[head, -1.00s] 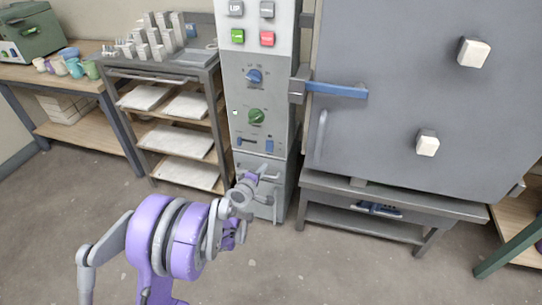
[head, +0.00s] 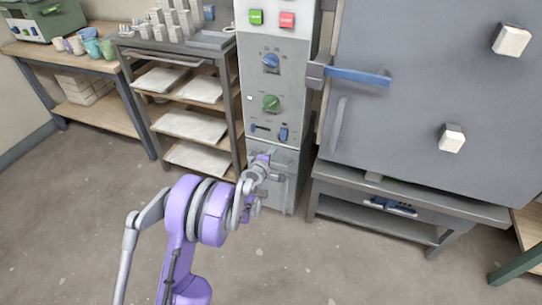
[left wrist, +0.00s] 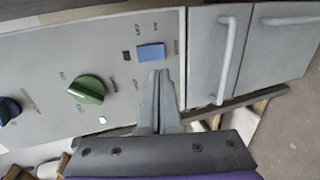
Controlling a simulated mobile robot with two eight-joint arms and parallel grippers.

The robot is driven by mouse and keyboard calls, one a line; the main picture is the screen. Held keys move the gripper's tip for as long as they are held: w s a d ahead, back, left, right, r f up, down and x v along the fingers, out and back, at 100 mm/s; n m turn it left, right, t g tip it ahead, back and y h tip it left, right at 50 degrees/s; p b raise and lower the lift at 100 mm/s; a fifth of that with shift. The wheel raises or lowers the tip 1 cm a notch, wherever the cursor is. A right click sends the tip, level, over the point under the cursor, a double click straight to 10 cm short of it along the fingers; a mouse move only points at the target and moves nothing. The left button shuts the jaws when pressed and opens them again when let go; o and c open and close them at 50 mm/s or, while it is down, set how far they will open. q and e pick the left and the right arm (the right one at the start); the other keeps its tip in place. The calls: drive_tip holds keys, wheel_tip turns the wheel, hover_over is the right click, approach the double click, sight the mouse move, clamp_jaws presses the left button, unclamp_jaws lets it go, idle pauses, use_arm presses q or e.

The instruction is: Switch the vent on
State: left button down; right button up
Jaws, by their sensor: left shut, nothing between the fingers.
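A grey control panel (head: 262,82) holds a blue switch (head: 283,134) at its lower right, below a green knob (head: 271,103) and a blue knob (head: 271,61). In the left wrist view the blue switch (left wrist: 151,52) lies just beyond my fingertips, with small printed labels around it that I cannot read for sure. My left gripper (head: 271,154) is shut and empty, in front of the panel just below the switch. Its closed fingers (left wrist: 158,74) point at the switch; whether they touch it I cannot tell. My right gripper is not in view.
A large grey kiln door (head: 415,100) with a blue-handled latch (head: 355,76) stands right of the panel. A shelf rack (head: 190,125) with white slabs stands to the left. Cabinet handles (left wrist: 228,58) project beside my fingers. The floor in front is clear.

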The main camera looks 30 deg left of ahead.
sight(283, 139)
use_arm(q)
drive_tip(key=b+x, duration=0.2)
drive_tip(key=x, duration=0.6)
drive_tip(key=shift+w+f, duration=0.15)
drive_tip(key=shift+w, duration=0.3)
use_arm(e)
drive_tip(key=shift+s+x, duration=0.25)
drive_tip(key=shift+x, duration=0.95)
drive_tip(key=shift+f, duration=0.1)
use_arm(q)
drive_tip(key=shift+w+a+f, duration=0.1)
drive_tip(key=shift+w, duration=0.1)
